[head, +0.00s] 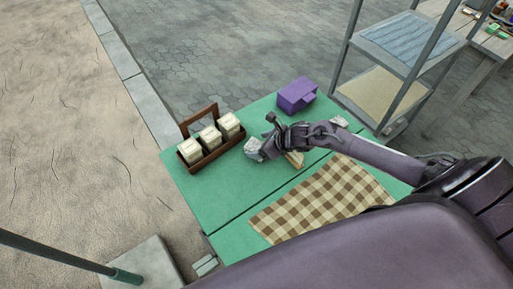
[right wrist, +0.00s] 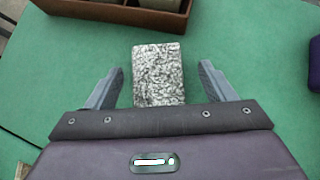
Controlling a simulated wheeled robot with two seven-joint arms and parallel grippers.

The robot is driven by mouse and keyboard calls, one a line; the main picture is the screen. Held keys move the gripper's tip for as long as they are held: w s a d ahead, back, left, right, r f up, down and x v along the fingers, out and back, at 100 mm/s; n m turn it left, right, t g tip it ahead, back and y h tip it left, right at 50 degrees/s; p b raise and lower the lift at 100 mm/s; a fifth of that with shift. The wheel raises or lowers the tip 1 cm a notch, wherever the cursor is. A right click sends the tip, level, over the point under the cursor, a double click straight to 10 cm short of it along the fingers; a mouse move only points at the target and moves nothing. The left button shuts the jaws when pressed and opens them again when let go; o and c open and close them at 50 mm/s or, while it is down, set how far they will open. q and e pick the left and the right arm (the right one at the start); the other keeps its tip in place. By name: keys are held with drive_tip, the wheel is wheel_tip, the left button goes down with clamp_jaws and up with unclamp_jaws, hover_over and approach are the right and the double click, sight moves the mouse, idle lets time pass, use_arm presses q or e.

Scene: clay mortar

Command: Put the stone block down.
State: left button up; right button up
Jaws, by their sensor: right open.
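The stone block (head: 253,148) is grey-white and rough and appears to rest on the green table (head: 221,187), beside the wooden carrier. In the right wrist view, the stone block (right wrist: 158,70) lies between the fingers of my right gripper (right wrist: 161,84), with a gap on each side. My right gripper (head: 264,147) is open at the block, and its fingers are hard to make out in the head view. My left gripper is not in view.
A wooden carrier (head: 205,161) with several cream jars stands left of the block. A purple box (head: 297,95) stands at the back. Another pale stone (head: 339,121) lies beyond my right arm. A checkered cloth (head: 318,198) covers the front. Green table between carrier and cloth is clear.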

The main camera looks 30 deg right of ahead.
sight(257, 146)
drive_tip(key=shift+x, duration=1.95)
drive_tip(key=shift+s+a, duration=0.15)
drive_tip(key=shift+s, duration=0.05)
